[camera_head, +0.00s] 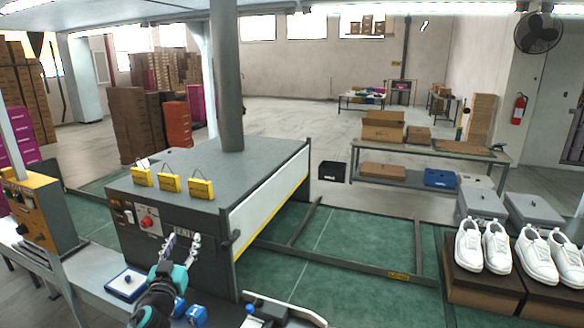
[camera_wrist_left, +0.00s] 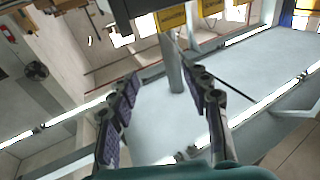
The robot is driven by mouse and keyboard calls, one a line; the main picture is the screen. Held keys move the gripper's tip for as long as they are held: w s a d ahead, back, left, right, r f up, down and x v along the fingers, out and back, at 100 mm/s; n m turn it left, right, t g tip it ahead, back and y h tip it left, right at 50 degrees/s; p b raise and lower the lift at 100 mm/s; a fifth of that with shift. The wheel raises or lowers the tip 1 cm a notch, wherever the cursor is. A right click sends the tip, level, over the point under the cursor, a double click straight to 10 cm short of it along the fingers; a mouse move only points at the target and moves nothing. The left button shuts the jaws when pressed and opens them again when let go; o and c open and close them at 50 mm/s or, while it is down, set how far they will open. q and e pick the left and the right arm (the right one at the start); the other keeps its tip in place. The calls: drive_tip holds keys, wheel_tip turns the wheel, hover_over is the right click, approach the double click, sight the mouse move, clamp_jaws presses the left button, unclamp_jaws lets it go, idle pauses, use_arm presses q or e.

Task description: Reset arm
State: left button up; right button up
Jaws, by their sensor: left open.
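My left arm rises from the bottom of the head view, and my left gripper (camera_head: 182,240) is in front of the dark front panel of a grey machine (camera_head: 250,160). In the left wrist view the two purple-padded fingers of the left gripper (camera_wrist_left: 165,85) are spread apart with nothing between them. The wrist view looks tilted toward the ceiling and walls. My right gripper does not show in either view.
Yellow tags (camera_head: 171,184) stand on the machine's front edge. White shoes (camera_head: 484,245) stand on brown boxes at the right. A table (camera_head: 425,184) is behind.

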use_arm(q)
drive_tip(key=s+d+f+g, duration=0.4)
drive_tip(key=s+f, duration=0.1)
drive_tip(key=s, duration=0.5)
drive_tip(key=s+d+f+g, duration=0.4)
drive_tip(key=s+f, duration=0.2)
drive_tip(key=s, duration=0.5)
drive_tip(key=s+d+f+g+h, duration=0.1)
drive_tip(key=s+d+f+g, duration=0.3)
drive_tip(key=s, duration=0.7)
drive_tip(key=shift+d+f, duration=0.6)
drive_tip(key=shift+f, duration=0.05)
